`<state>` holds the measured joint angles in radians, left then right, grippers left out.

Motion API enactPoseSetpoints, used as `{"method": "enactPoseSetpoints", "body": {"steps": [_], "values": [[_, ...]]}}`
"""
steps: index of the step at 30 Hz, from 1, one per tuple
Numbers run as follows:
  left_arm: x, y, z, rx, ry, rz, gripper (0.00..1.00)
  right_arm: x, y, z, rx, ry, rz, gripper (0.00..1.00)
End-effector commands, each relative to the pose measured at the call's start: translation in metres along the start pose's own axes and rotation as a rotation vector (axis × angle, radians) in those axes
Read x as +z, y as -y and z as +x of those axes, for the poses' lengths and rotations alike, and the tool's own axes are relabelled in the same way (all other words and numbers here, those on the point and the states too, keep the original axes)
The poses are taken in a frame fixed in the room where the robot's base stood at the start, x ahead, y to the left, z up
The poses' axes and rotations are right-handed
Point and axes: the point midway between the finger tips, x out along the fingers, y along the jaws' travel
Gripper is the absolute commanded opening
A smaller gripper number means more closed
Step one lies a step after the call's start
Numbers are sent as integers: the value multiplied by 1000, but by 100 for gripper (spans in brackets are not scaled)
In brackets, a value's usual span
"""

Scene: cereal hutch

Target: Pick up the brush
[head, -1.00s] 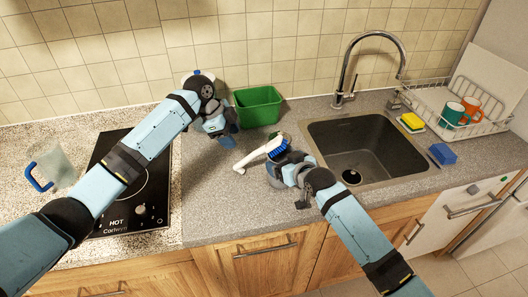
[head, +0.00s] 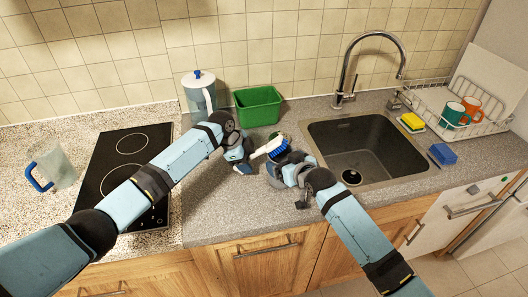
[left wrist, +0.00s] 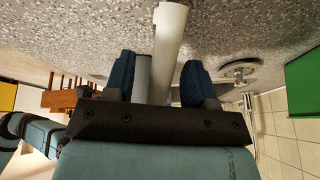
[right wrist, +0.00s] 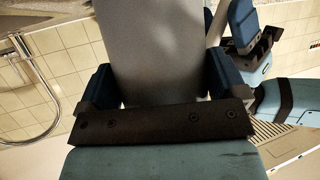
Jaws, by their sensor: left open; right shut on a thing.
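My left gripper (head: 244,161) is open at the handle's free end. In the left wrist view the white handle (left wrist: 170,35) runs between the open fingers (left wrist: 160,80), with room on both sides.
A green bin (head: 258,106) and a lidded clear pitcher (head: 199,94) stand behind the arms by the wall. The sink (head: 365,145) is at the right, with a dish rack (head: 455,105) beyond. The black hob (head: 125,170) and a clear jug (head: 52,165) are at the left.

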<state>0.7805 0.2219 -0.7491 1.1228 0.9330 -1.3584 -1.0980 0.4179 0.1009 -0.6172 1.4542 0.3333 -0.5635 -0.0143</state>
Motion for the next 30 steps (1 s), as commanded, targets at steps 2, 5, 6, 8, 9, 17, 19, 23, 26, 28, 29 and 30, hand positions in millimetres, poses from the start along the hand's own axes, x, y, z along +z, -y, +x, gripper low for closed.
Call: {"method": "enactPoseSetpoints", "body": {"steps": [2,5,6,8,9,17,19,23,26,28,29,30], "values": [[0,0,0,0,0,0,50,0,0,0,0,0,0,67],[0,0,0,0,0,0,44,0,0,0,0,0,0,67],[0,0,0,0,0,0,34,0,0,0,0,0,0,67],[0,0,0,0,0,0,21,0,0,0,0,0,0,67],[0,0,0,0,0,0,11,0,0,0,0,0,0,67],[0,0,-1,-1,0,0,0,0,0,0,0,0,0,67],[-1,0,-2,-1,0,0,0,0,0,0,0,0,0,67],[-5,2,-12,-3,0,1,0,0,0,0,0,0,0,67],[-12,4,-30,-4,-1,3,0,0,0,0,0,0,0,67],[-18,6,-43,-4,-1,3,0,0,0,0,0,0,0,67],[-20,6,-49,-4,0,3,0,0,0,0,0,0,0,67],[-24,8,-57,-4,-1,3,0,0,0,0,0,0,0,67]]}}
